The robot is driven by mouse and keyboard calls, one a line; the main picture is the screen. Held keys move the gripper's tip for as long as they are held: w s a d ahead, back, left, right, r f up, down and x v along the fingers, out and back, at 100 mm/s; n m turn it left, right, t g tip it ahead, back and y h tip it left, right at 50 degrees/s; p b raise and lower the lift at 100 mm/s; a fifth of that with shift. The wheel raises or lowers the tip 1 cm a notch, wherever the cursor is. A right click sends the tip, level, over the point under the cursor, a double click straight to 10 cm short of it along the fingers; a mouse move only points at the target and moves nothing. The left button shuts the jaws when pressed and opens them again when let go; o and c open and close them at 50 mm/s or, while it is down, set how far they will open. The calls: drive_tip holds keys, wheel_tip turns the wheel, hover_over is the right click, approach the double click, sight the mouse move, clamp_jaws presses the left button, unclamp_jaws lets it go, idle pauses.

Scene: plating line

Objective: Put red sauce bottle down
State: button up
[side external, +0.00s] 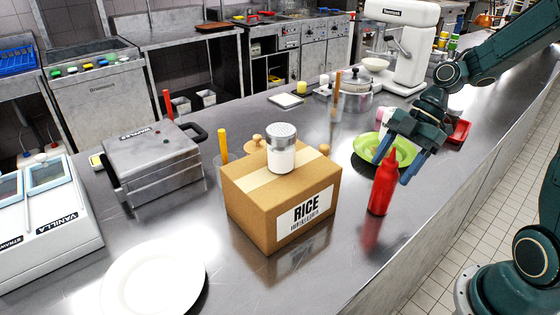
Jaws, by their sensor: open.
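The red sauce bottle (382,190) stands upright on the steel counter, to the right of the rice box. My gripper (396,165) is above and around the bottle's upper part, with its blue fingers spread apart, one on each side of the nozzle. The fingers look open, with a gap between the right finger and the bottle. Whether the left finger touches the bottle is hard to tell.
The cardboard rice box (255,200) carries a shaker (281,155). A green plate (366,150) lies just behind the bottle, and a red tray (459,131) is behind my gripper.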

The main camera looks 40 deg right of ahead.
drive_tip(key=v, duration=1)
drive_tip(key=shift+d+r, duration=0.2)
drive_tip(key=shift+r, duration=0.1)
drive_tip(key=s+a+r+m+t+h, duration=0.1)
drive_tip(key=s+a+r+m+h, duration=0.15)
drive_tip(key=a+m, duration=0.55)
drive_tip(key=s+a+m+t+h, duration=0.2)
drive_tip(key=s+m+t+h, duration=0.1)
drive_tip(key=s+m, duration=0.5)
drive_tip(key=shift+s+a+h, duration=0.4)
drive_tip(key=shift+s+h, duration=0.05)
